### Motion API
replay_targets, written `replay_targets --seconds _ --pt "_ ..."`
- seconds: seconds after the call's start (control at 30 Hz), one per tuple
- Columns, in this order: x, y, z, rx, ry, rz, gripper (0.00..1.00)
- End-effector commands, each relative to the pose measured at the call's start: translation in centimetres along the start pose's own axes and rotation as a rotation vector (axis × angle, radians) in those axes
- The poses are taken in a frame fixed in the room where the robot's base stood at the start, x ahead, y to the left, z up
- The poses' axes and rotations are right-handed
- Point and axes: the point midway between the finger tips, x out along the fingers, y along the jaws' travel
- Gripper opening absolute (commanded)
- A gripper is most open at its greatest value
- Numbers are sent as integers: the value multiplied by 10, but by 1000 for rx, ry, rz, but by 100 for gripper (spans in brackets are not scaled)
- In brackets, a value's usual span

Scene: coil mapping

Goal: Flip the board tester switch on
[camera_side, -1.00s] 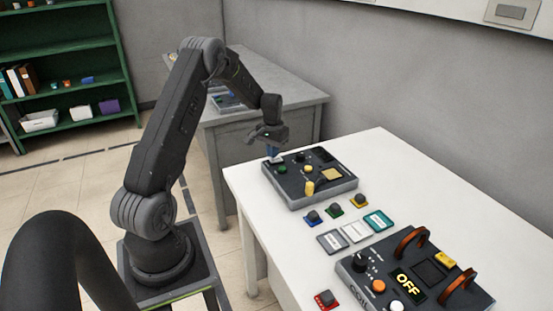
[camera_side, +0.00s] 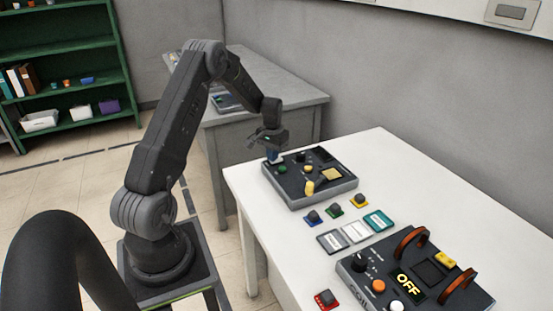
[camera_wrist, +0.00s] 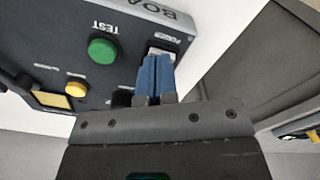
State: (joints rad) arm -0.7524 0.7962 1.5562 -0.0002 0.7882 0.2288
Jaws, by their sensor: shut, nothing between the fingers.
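The board tester (camera_side: 318,184) is a dark grey box at the far end of the white table. In the wrist view its panel (camera_wrist: 60,30) shows a green button (camera_wrist: 102,50) labelled TEST and a pale switch (camera_wrist: 163,50) under a label that seems to read POWER. My gripper (camera_side: 273,156) is over the tester's far left corner, pointing down. In the wrist view its blue fingertips (camera_wrist: 157,72) are together with nothing between them, right at the switch and partly covering it. I cannot tell whether they touch it or which way it is set.
Small coloured blocks (camera_side: 335,209) and flat cards (camera_side: 356,231) lie nearer on the table. A second device (camera_side: 408,284) with an OFF display stands at the front right. A grey desk (camera_side: 265,85) stands behind.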

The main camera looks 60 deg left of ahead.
Motion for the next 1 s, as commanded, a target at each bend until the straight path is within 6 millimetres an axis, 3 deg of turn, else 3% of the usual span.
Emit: replay_targets --seconds 0.17,1.0 --pt "-1 0 0 0 0 0 0" --pt "-65 0 0 0 0 0 0"
